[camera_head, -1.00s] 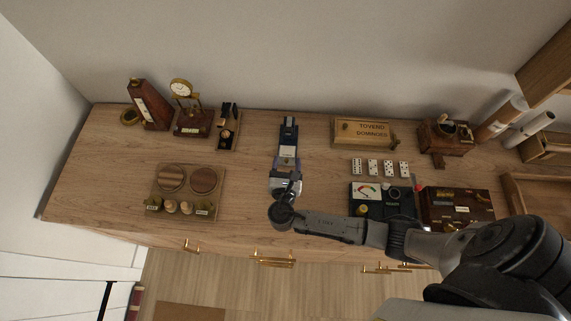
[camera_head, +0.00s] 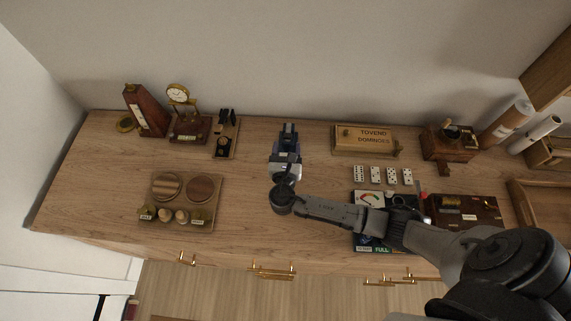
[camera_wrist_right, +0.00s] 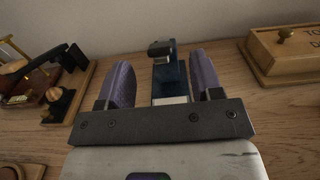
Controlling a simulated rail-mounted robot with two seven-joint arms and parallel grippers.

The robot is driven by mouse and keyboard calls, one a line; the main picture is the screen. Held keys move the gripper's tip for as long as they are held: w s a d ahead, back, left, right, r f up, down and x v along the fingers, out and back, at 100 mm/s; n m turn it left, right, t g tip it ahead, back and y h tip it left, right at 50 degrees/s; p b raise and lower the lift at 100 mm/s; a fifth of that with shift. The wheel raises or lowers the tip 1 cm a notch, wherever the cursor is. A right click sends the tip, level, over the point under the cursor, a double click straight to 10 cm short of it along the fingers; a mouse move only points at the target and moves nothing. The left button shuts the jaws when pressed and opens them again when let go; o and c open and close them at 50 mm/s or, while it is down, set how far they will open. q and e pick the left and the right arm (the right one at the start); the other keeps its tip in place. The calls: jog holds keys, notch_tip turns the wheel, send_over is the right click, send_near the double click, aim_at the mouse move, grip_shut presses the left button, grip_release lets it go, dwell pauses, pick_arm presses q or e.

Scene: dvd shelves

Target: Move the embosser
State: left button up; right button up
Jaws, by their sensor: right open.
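The embosser appears to be the dark blue, metal-topped device (camera_head: 288,130) standing near the middle of the wooden counter; its near part is hidden by my gripper. In the right wrist view the embosser (camera_wrist_right: 171,77) shows its dark upper end and a pale front part between my fingers. My right gripper (camera_head: 286,152) is open over its near end. The purple finger pads (camera_wrist_right: 162,84) stand on either side of it, with visible gaps at both sides. My left gripper is not in view.
On the counter (camera_head: 110,185), a wooden stand with a black lever (camera_head: 225,138) is to the left and a dominoes box (camera_head: 364,140) to the right. A board with round discs (camera_head: 182,200) lies front left. A meter panel (camera_head: 369,199) lies partly under my right arm.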

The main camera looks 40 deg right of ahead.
aim_at(288, 133)
jog(key=b+x, duration=0.2)
jog(key=x, duration=0.3)
jog(key=shift+f, duration=0.1)
jog(key=shift+b+x, duration=0.5)
jog(key=shift+x, duration=0.3)
jog(key=shift+c, duration=0.2)
jog(key=c, duration=1.1)
grip_shut()
